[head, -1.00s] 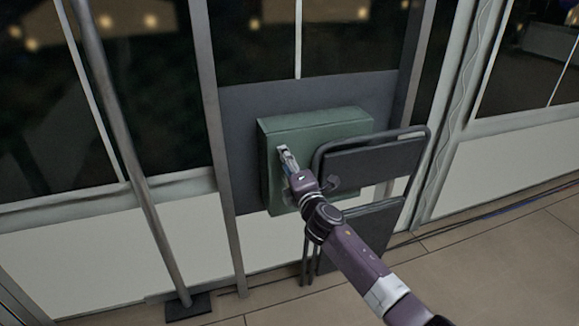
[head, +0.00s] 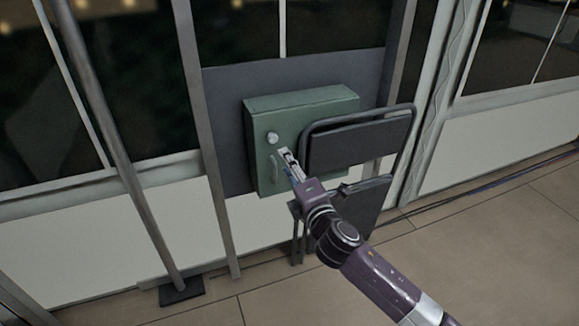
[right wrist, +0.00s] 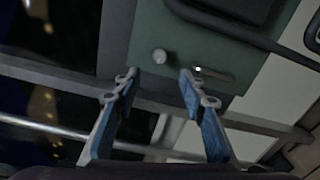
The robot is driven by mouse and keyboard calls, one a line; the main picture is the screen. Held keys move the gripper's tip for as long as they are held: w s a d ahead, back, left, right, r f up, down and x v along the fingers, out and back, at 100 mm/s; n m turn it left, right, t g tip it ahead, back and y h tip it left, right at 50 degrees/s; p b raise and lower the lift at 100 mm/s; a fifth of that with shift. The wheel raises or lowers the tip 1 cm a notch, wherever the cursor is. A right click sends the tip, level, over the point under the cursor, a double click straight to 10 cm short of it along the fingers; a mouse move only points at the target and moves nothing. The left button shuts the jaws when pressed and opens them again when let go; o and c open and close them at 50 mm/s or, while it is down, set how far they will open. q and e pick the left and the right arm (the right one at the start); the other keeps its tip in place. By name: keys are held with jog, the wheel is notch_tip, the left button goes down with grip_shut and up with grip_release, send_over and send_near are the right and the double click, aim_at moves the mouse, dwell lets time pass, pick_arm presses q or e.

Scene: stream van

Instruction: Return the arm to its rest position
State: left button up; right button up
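My right arm reaches in from the lower right of the head view. Its gripper (head: 287,160) is in front of a green wall box, just right of the box's handle. In the right wrist view the two blue-padded fingers (right wrist: 160,82) stand wide apart with nothing between them. The green box (head: 310,103) is closed, with a round pale knob (head: 272,138) and an upright handle (head: 274,168) on its front. The knob (right wrist: 160,56) and handle (right wrist: 214,73) also show beyond the fingertips in the right wrist view. My left gripper is out of view.
A folding chair (head: 357,143) with a dark frame stands right of the box, close to my right forearm. A metal pole (head: 118,160) on a dark foot stands at the left. Cables run along the floor at the right. The tiled floor (head: 500,250) there is otherwise clear.

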jog(key=shift+s, duration=0.3)
